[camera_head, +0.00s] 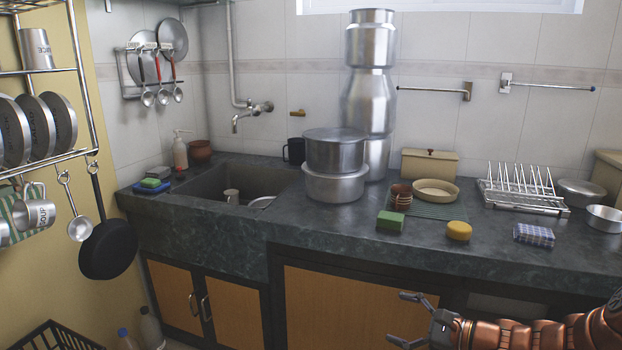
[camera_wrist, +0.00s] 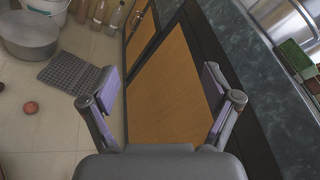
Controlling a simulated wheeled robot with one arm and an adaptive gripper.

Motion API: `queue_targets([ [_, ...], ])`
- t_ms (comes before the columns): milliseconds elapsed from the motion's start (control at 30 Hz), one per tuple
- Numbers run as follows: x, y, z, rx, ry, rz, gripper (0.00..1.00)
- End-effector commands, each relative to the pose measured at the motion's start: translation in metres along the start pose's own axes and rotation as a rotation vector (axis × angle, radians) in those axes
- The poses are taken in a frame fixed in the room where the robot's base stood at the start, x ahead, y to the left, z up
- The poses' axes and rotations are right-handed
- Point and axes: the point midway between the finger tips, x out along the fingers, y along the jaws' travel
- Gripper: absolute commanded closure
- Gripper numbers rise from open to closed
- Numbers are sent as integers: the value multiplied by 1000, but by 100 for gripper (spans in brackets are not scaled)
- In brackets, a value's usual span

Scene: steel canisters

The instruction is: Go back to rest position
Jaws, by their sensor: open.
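My gripper (camera_head: 402,320) is at the lower right of the head view, in front of the cabinet below the counter, with its fingers apart and nothing between them. In the wrist view my gripper (camera_wrist: 165,100) also shows open and empty, with an orange cabinet door (camera_wrist: 165,85) behind the gap. Steel canisters (camera_head: 370,100) stand stacked on the counter against the tiled wall. Two steel pots (camera_head: 335,185), one on the other, stand in front of the stack. My gripper touches none of these.
The dark stone counter (camera_head: 330,232) has its front edge above and behind my gripper. A green block (camera_head: 390,221), a yellow sponge (camera_head: 459,231) and a folded cloth (camera_head: 534,235) lie near that edge. On the floor are a grey basin (camera_wrist: 30,38) and a dark mat (camera_wrist: 70,77).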

Motion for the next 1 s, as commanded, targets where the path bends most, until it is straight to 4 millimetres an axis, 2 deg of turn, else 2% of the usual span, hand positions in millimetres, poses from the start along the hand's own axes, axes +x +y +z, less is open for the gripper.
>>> queue_targets([
  [33,5,1,37,-53,-21,65,12],
  [100,10,14,71,-116,-46,155,12],
  [267,11,45,142,-261,-93,354,12],
  [400,1,75,193,-384,-120,529,12],
  [567,-22,105,240,-522,-133,725,12],
  [700,-51,124,271,-642,-129,891,12],
  [867,-90,137,300,-777,-108,1072,12],
  [1000,-129,140,320,-891,-72,1224,12],
])
